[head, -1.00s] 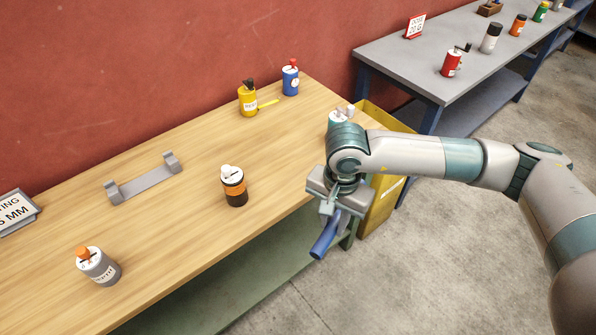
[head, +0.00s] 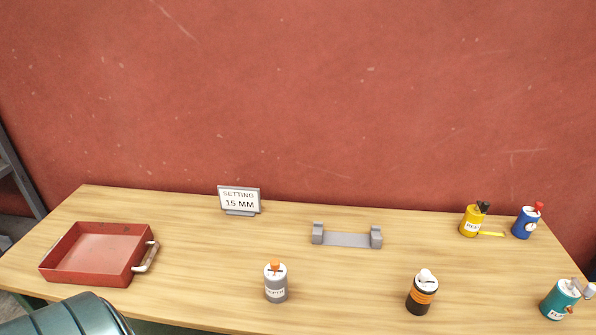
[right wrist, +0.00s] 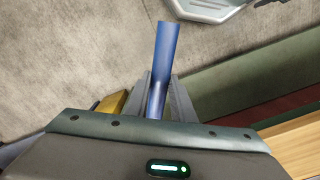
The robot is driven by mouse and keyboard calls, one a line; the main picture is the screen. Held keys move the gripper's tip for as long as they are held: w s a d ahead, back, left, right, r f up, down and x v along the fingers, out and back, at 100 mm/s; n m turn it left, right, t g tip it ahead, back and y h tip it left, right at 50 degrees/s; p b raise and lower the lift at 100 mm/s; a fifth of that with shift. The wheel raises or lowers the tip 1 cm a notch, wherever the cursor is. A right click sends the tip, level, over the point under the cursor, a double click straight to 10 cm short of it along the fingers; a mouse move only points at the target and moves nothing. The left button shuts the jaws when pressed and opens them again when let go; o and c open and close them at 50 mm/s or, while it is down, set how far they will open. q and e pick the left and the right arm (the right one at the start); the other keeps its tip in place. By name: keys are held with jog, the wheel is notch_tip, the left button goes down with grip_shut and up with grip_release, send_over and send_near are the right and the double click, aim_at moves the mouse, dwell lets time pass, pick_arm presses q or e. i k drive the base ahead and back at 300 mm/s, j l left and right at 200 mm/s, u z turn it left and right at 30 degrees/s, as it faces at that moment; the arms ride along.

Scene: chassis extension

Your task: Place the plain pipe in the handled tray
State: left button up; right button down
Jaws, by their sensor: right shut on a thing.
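In the head view, the red handled tray (head: 88,282) sits at the left end of the wooden table, empty, with a metal handle on its right side. In the right wrist view, a plain blue pipe (right wrist: 165,55) is held between the fingers of my right gripper (right wrist: 160,100), which is shut on it. The pipe sticks out past the fingertips. The floor and a table edge show behind it. My right gripper and the pipe do not show in the head view. My left gripper is not in view.
On the wooden table (head: 200,270) stand a "SETTING 15 MM" sign (head: 240,199), a grey cradle (head: 346,239), and grey (head: 276,285), black-orange (head: 422,295), yellow (head: 471,222), blue (head: 526,224) and teal (head: 558,300) canisters. Bare tabletop lies between the tray and grey canister.

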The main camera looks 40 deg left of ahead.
aim_at(110, 245)
jog(key=k+j, duration=0.25)
jog(key=j, duration=0.3)
jog(key=k+j+u, duration=0.1)
jog(key=k+j, duration=0.2)
jog(key=j, duration=0.3)
jog(key=k+j, duration=0.2)
jog(key=j, duration=0.35)
jog(key=k+j+u, duration=0.1)
jog(key=k+j, duration=0.15)
jog(key=j, duration=0.35)
jog(key=k+j, duration=0.25)
jog(key=j, duration=0.35)
jog(key=k+j+u, duration=0.1)
jog(key=j, duration=0.5)
jog(key=k+j, duration=0.3)
jog(key=j, duration=0.3)
jog(key=k+j+u, duration=0.1)
jog(key=j, duration=0.55)
jog(key=k+l, duration=0.05)
jog(key=k, duration=0.05)
